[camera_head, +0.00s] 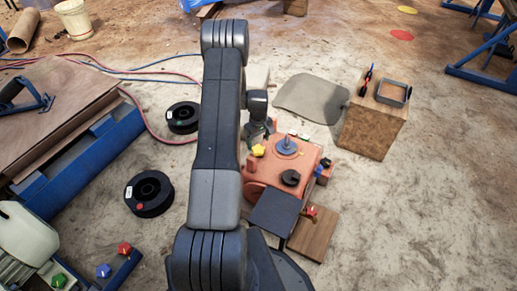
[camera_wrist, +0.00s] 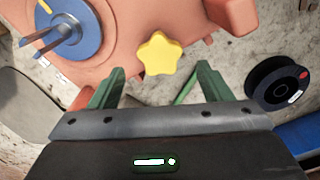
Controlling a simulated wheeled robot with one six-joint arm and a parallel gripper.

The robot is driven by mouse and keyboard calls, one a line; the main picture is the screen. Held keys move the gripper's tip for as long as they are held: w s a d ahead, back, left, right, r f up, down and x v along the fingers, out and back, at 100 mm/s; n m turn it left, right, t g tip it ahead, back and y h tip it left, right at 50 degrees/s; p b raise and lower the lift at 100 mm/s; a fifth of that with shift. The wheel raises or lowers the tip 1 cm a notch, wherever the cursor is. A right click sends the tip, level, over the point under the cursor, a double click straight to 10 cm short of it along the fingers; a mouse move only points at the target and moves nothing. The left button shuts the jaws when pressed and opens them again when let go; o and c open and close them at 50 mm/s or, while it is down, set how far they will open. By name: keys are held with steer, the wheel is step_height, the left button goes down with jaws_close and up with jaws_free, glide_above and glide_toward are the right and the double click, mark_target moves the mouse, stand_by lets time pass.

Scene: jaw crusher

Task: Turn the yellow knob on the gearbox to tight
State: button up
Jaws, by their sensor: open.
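The yellow knob (camera_wrist: 159,54) is a star-shaped handle on the orange gearbox (camera_wrist: 110,25). In the wrist view it sits just beyond the gap between my fingertips. My gripper (camera_wrist: 155,80) has green fingers spread apart and empty, one on each side of the knob and short of it in the picture. In the head view the yellow knob (camera_head: 258,150) is at the upper left of the gearbox (camera_head: 268,170), with my gripper (camera_head: 257,134) close above it, partly hidden by my arm. I cannot read any tight marking.
A blue disc with a post (camera_wrist: 68,38) stands on the gearbox left of the knob. A black spool (camera_wrist: 278,83) lies on the floor at right. A wooden block (camera_head: 372,125) stands right of the gearbox, and a grey mat (camera_head: 311,98) lies behind.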

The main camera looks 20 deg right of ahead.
mark_target(258, 149)
steer(key=shift+f+b, duration=0.3)
steer(key=shift+f, duration=2)
steer(key=c, duration=1)
steer(key=shift+f+b, duration=0.1)
steer(key=shift+b, duration=0.2)
